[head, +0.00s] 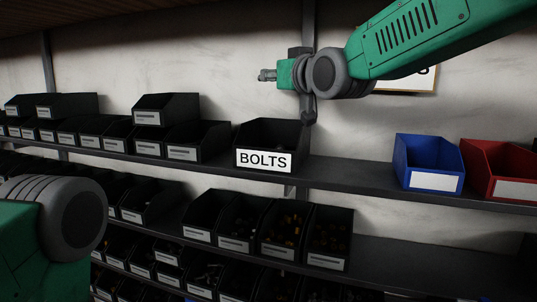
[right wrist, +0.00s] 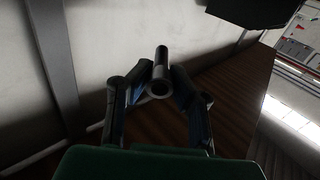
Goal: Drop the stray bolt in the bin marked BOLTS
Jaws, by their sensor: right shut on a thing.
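The black bin marked BOLTS (head: 290,133) stands on the upper shelf, its white label facing me. My right gripper (head: 268,76) is above this bin, pointing left along the wall, clear of the bin rim. In the right wrist view, its two fingers (right wrist: 158,88) are shut on a dark grey cylindrical bolt (right wrist: 161,62), with one round end facing the camera. In the head view the bolt is too small to make out clearly. My left gripper is out of view; only part of my left arm shows at the lower left.
Several black bins (head: 182,141) line the shelf to the left. A blue bin (head: 428,160) and a red bin (head: 495,168) stand to the right. More bins (head: 285,225) fill the lower shelves. A wall post (head: 308,20) rises behind my right gripper.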

